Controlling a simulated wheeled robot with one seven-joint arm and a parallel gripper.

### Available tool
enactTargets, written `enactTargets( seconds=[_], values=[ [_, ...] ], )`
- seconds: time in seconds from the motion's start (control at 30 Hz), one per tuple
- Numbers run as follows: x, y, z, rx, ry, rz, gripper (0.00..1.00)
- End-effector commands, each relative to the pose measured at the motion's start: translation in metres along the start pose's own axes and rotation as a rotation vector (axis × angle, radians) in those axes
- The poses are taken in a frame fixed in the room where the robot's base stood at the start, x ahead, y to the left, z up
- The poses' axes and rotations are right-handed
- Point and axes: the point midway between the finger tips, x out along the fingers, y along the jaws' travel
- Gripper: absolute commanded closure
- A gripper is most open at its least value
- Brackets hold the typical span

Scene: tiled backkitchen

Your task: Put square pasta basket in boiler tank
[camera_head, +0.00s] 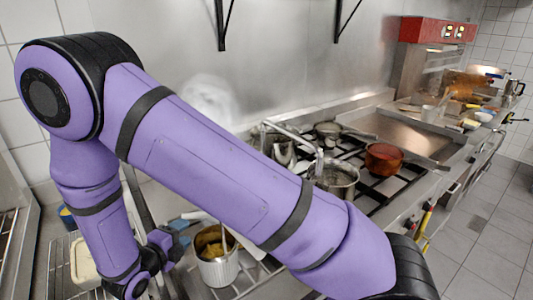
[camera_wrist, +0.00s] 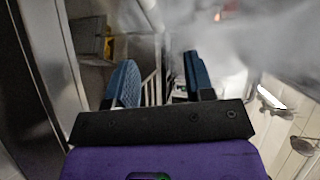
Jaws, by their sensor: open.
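My gripper (camera_wrist: 160,82) is open, its two blue fingers apart with nothing clearly held between them. In the head view my gripper (camera_head: 180,234) is low at left, beside a pot and a pale handle-like bar (camera_head: 198,215). Thin pale bars (camera_wrist: 152,80) show between and beyond the fingers in the wrist view; I cannot tell whether they belong to the square pasta basket. I cannot make out the basket for certain. The boiler tank is not clearly visible; steam (camera_head: 205,98) rises behind my arm, which hides much of that area.
A metal pot (camera_head: 218,270) with yellow food stands close right of my gripper. A wire rack (camera_head: 62,265) is at lower left. Farther right, a stove holds a steel pot (camera_head: 337,178) and a red-orange pan (camera_head: 384,157). Steam blurs the upper wrist view.

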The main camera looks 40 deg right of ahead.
Motion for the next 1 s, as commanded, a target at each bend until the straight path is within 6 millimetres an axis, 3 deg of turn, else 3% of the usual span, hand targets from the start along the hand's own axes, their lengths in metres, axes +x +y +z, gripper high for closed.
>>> enactTargets(
  seconds=[0.17,0.5,1.0],
  values=[
    [0.011,-0.041,-0.013,0.209,0.106,0.054,0.51],
    [0.029,-0.125,-0.064,0.763,0.398,0.159,0.51],
    [0.03,-0.214,-0.15,1.576,0.86,0.214,0.51]
  ],
)
